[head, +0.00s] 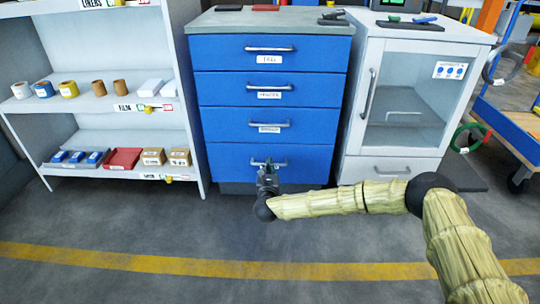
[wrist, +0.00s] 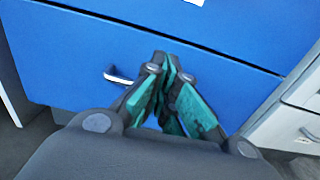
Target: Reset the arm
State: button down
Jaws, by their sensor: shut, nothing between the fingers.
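My gripper (head: 268,172) is at the end of my straw-coloured arm, in front of the bottom drawer (head: 230,163) of the blue cabinet. In the wrist view my gripper (wrist: 170,65) has its green-padded fingers together, with nothing between them. The bottom drawer's metal handle (wrist: 118,76) shows to the left of the fingers, apart from them in that view. In the head view the handle (head: 283,163) is partly hidden behind my gripper. All the blue drawers look closed.
A shelf (head: 100,109) with rolls and boxes stands on the left. A white glass-door cabinet (head: 405,60) stands on the right. A blue cart (head: 510,125) is at the far right. The grey floor (head: 150,225) with a yellow line is clear in front.

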jog(key=s+a+f+n+g+y+p, duration=0.1)
jog(key=s+a+f+n+y, duration=0.1)
jog(key=s+f+n, duration=0.3)
jog(key=s+a+n+g+y+p, duration=0.1)
jog(key=s+a+n+g, duration=0.15)
jog(key=s, duration=0.55)
jog(key=s+a+f+n+g+y+p, duration=0.1)
jog(key=s+a+f+n+y, duration=0.1)
jog(key=s+f+n, duration=0.3)
jog(key=s+d+f+n+g+y, duration=0.1)
jog(key=s+f+n+g, duration=0.15)
jog(key=s, duration=0.45)
jog(key=s+d+f+n+g, duration=0.1)
jog(key=s+f+n+g, duration=0.1)
jog(key=s+n, duration=0.35)
jog(key=s+d+f+n+g+h+p, duration=0.15)
jog(key=s+d+n+g, duration=0.35)
jog(key=s+d, duration=0.75)
jog(key=s+d+f+n+g+h, duration=0.1)
jog(key=s+d+n+g+h, duration=0.15)
jog(key=s+d+n, duration=0.75)
jog(key=s+d+r+g+h+p, duration=0.15)
jog(key=s+d+r, duration=0.25)
jog(key=s+d, duration=0.6)
notch_tip(320, 180, up, 37)
jog(key=p, duration=3.7)
jog(key=shift+w+a+h, duration=0.15)
jog(key=shift+a+h, duration=0.2)
jog(key=shift+h, duration=0.1)
